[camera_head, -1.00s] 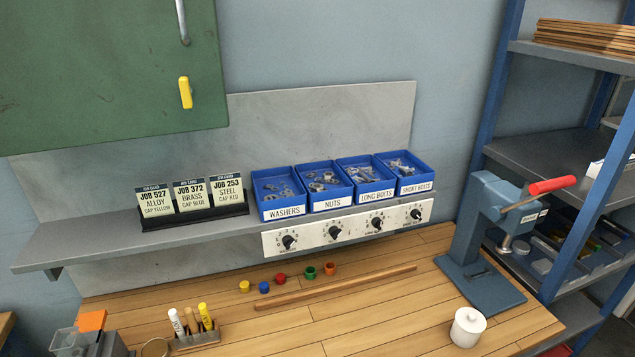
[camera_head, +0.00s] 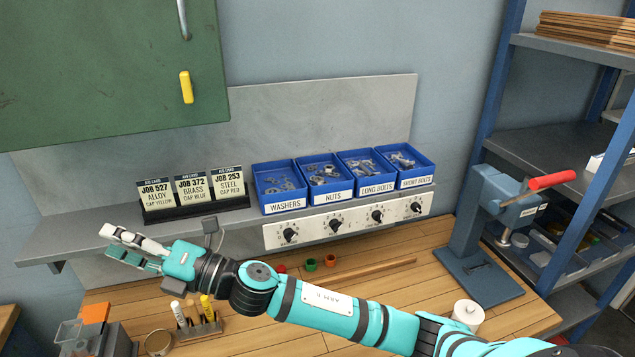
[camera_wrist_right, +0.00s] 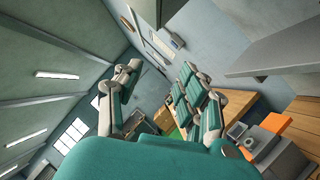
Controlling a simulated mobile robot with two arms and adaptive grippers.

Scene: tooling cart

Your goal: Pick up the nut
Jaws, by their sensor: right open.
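Several nuts (camera_head: 322,172) lie in the blue bin labelled NUTS (camera_head: 333,196), on the grey shelf above the bench. My right gripper (camera_head: 122,246) is at the left of the head view, in front of the shelf's left part and well to the left of the nuts. Its fingers point left. It is open and empty. In the right wrist view its two fingers (camera_wrist_right: 165,95) are spread apart with nothing between them. My left gripper is not in view.
Blue bins of washers (camera_head: 280,190), long bolts (camera_head: 367,178) and short bolts (camera_head: 405,165) flank the nuts. Job cards (camera_head: 190,192) stand left of them. Below are a pen holder (camera_head: 200,328), a white pot (camera_head: 467,314) and a blue press (camera_head: 480,275).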

